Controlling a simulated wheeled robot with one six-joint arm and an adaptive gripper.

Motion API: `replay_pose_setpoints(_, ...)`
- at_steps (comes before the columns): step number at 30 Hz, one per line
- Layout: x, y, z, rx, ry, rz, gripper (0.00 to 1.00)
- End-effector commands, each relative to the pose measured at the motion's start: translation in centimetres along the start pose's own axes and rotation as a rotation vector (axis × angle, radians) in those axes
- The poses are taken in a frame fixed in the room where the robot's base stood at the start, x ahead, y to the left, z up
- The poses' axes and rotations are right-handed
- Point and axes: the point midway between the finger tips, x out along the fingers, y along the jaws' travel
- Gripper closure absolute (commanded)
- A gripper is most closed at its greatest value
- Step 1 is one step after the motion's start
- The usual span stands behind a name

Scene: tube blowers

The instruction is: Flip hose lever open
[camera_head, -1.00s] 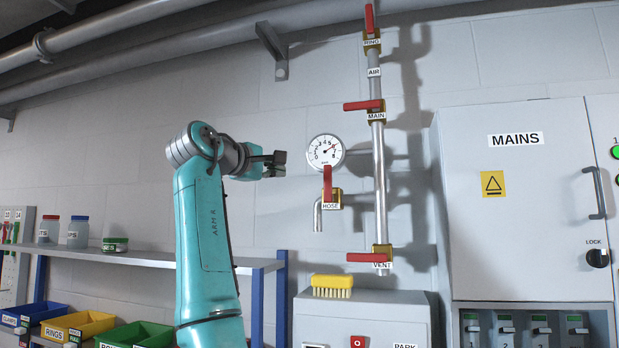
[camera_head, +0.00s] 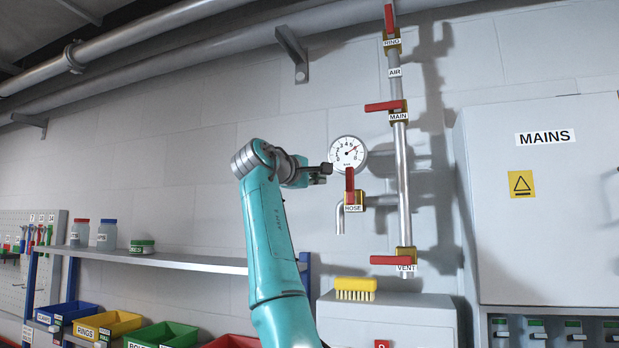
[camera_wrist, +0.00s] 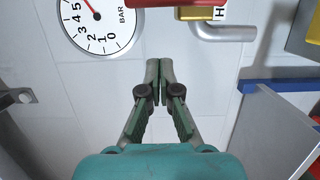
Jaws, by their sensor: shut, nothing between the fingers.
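The red hose lever (camera_head: 350,184) stands upright on its brass valve, above the HOSE label (camera_head: 353,208) and just below the pressure gauge (camera_head: 348,153). A grey spout bends down at the valve's left. In the wrist view the red lever (camera_wrist: 180,2) and its brass valve (camera_wrist: 203,13) show at the top edge, partly cut off, with the gauge (camera_wrist: 95,22) to their left. My gripper (camera_head: 325,171) is just left of the lever, apart from it. In the wrist view my gripper (camera_wrist: 159,62) has its fingertips together, empty, in front of the wall.
The vertical air pipe (camera_head: 402,170) carries other red levers: RING (camera_head: 389,18), MAIN (camera_head: 384,106) and VENT (camera_head: 390,260). A yellow brush (camera_head: 355,288) lies on the cabinet below. A shelf (camera_head: 170,260) runs at left, and the MAINS cabinet (camera_head: 545,220) stands at right.

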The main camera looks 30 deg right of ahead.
Motion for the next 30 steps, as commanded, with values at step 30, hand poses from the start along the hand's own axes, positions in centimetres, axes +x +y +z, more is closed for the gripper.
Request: replay_pose_setpoints(30,2.5,0.0,3.9,0.001,0.001,0.0,1.0)
